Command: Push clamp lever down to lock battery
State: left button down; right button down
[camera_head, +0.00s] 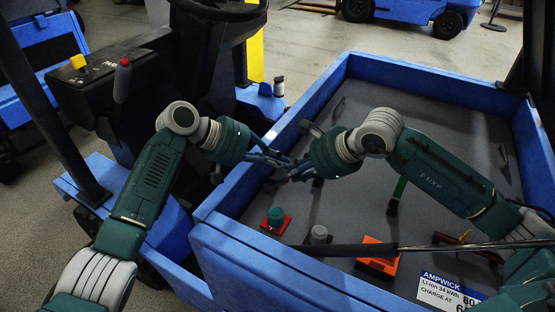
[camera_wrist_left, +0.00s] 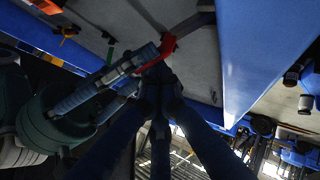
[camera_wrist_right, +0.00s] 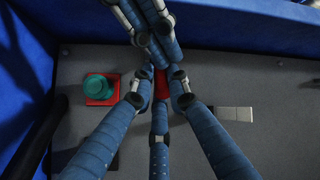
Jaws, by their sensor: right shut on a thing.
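A red part, perhaps the clamp lever, shows at the fingertips in the left wrist view (camera_wrist_left: 158,52) and between the right fingers in the right wrist view (camera_wrist_right: 160,85). The right gripper is shut on this red part. The left fingers lie close together at the same spot; whether they are open or shut is unclear. The fingers hide most of the red part. I cannot make out the battery for certain.
A teal button on a red base (camera_head: 275,220), a grey cylinder (camera_head: 320,236) and an orange block (camera_head: 378,256) stand on the grey bed floor. A dark bar crosses low in the head view. An AMPWICK label (camera_head: 445,290) shows at lower right. The far bed floor is mostly clear.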

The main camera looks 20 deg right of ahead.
pick_arm(q)
jog(key=shift+s+d+f, duration=0.3)
jog(key=shift+s+f, duration=0.05)
jog(key=shift+s, duration=0.15)
pick_arm(e)
jog(key=shift+w+d+f, duration=0.1)
jog(key=shift+d, duration=0.2)
